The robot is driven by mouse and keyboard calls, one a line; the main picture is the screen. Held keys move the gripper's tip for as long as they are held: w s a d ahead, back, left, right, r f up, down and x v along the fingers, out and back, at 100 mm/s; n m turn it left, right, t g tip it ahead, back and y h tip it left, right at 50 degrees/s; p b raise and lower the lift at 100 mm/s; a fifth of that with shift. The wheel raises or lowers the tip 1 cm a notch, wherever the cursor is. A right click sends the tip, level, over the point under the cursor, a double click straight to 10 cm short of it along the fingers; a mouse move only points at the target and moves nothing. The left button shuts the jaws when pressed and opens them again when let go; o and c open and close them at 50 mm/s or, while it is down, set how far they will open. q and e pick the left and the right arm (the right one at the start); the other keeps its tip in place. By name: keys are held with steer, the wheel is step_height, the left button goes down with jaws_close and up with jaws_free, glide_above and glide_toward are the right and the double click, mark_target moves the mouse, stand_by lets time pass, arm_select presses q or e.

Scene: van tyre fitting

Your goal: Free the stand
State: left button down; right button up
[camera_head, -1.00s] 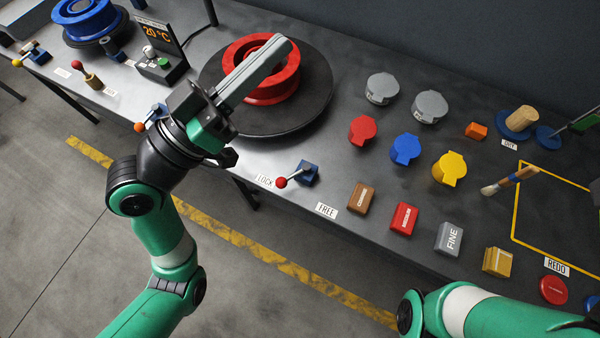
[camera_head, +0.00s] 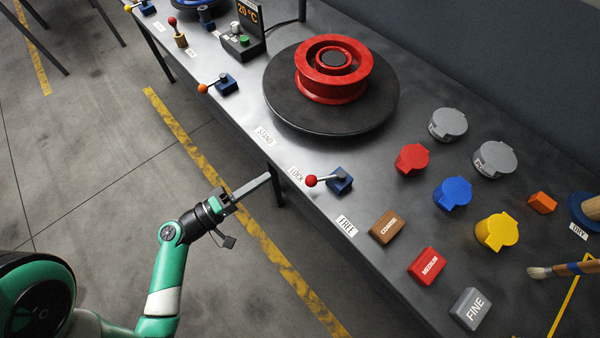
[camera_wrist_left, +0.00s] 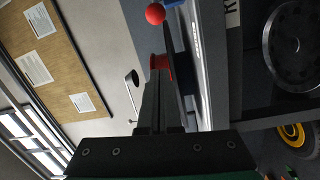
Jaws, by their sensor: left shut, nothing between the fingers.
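The stand is a dark round turntable (camera_head: 285,100) on the bench, with a red wheel rim (camera_head: 333,70) on it. In front of it is a small lever on a blue base (camera_head: 341,181). Its red ball knob (camera_head: 311,181) points left, beside the LOCK label (camera_head: 297,175); the FREE label (camera_head: 347,226) lies to the lower right. My left gripper (camera_head: 267,178) is shut and empty off the bench's front edge, left of the knob and apart from it. The knob (camera_wrist_left: 155,13) also shows in the left wrist view, beyond the fingertips (camera_wrist_left: 158,75).
Another lever with an orange ball (camera_head: 203,88) is by the STAND label (camera_head: 264,135). Brown, red and grey blocks (camera_head: 471,308) line the bench front on the right. Lidded pots (camera_head: 453,193) stand behind them. Floor in front of the bench is clear.

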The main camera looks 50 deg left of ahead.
mark_target(323, 179)
arm_select(q)
steer(key=w+b, duration=0.2)
steer(key=w, duration=0.1)
steer(key=w+b, duration=0.2)
steer(key=w, duration=0.1)
steer(key=w+b, duration=0.3)
steer(key=shift+w+d+r, duration=0.25)
steer(key=shift+r, duration=0.15)
steer(key=d, duration=0.2)
steer(key=d+f, duration=0.1)
steer(key=shift+s+b, duration=0.35)
steer(key=shift+s+d, duration=0.15)
steer(key=shift+d, duration=0.2)
steer(key=shift+a, duration=0.1)
